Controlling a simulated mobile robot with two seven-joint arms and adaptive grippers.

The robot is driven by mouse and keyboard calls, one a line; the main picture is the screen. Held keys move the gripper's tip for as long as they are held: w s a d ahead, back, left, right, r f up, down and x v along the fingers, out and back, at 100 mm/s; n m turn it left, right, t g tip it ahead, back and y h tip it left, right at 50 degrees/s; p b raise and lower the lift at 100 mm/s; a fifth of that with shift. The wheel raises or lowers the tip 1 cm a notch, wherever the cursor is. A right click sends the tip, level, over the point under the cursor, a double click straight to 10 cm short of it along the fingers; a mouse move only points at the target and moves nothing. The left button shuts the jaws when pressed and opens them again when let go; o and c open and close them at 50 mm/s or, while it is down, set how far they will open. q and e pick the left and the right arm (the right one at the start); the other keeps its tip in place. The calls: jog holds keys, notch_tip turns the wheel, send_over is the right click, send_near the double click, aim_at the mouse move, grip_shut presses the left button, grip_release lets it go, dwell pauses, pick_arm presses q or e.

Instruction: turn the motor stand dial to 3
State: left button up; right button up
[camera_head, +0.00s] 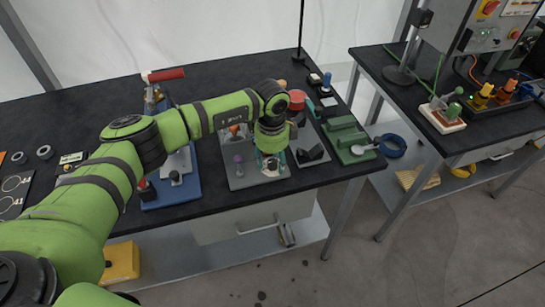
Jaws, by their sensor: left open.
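My green left arm reaches across the dark bench, and its gripper (271,166) points down over the right part of a grey board. The fingers are small and partly covered by the wrist; they look open. I cannot tell whether this board is the motor stand. No dial marked with numbers can be made out, and the area under the gripper is hidden. My right gripper is not in view.
A blue-based device (184,191) with a red handle (166,75) stands left of the board. Black blocks (311,154) and a green fixture (347,137) sit to the right. A second bench (418,113) stands beyond a gap.

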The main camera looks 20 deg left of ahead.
pick_arm(q)
grip_shut()
